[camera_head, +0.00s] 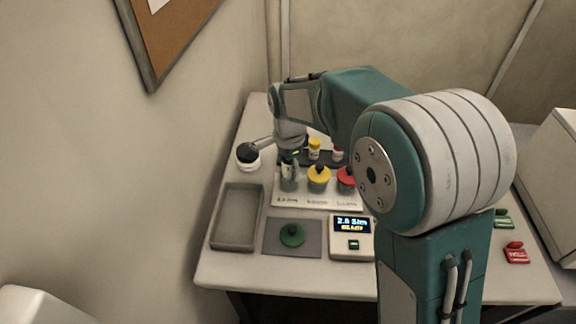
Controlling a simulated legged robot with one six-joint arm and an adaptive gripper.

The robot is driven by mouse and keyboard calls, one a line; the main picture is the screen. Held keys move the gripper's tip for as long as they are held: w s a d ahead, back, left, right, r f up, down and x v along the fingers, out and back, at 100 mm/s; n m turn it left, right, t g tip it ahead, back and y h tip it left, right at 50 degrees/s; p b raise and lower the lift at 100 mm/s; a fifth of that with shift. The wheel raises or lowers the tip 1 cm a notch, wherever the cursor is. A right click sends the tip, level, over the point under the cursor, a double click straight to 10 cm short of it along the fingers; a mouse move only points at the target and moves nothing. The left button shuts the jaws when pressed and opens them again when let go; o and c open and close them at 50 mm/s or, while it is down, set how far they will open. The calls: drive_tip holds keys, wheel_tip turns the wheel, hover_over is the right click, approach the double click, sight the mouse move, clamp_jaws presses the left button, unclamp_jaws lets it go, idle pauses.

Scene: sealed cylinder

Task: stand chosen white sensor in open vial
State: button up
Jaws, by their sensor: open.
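My gripper (290,172) points down at the back left of the table, open, right over a grey, capless vial-like cylinder (289,184). The fingers overlap this cylinder in the picture, so I cannot tell whether they touch it. It stands at the left end of a row on a pale labelled plate (318,203); beside it are a yellow-capped vessel (319,179) and a red-capped one (346,179). A green cap (292,235) lies on a grey mat (272,249) in front. I cannot make out a white sensor; my arm hides part of the table.
A dark rack (325,159) behind holds small yellow-topped (314,148) and red-topped (338,152) items.

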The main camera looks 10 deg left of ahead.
wheel_tip(320, 180, up, 11)
drive_tip(key=shift+r, duration=0.6)
drive_tip(key=shift+d+r, duration=0.1)
drive_tip(key=shift+d, duration=0.05)
drive_tip(key=s+d+r+n+t, duration=0.1)
drive_tip(key=s+d+r+n, duration=0.15)
drive_tip(key=s+d, duration=0.35)
drive_tip(key=s+d+r+n+t, duration=0.2)
drive_tip(key=s+d+n, duration=0.15)
drive_tip(key=d, duration=0.45)
drive_tip(key=s+d+f+n+t, duration=0.2)
drive_tip(key=s+d+f+n, duration=0.2)
drive_tip(key=s+d, duration=0.4)
drive_tip(key=s, duration=0.4)
drive_tip(key=shift+s+d+n+t, duration=0.15)
drive_tip(key=shift+s+n+t, duration=0.1)
drive_tip(key=shift+n+t, duration=0.05)
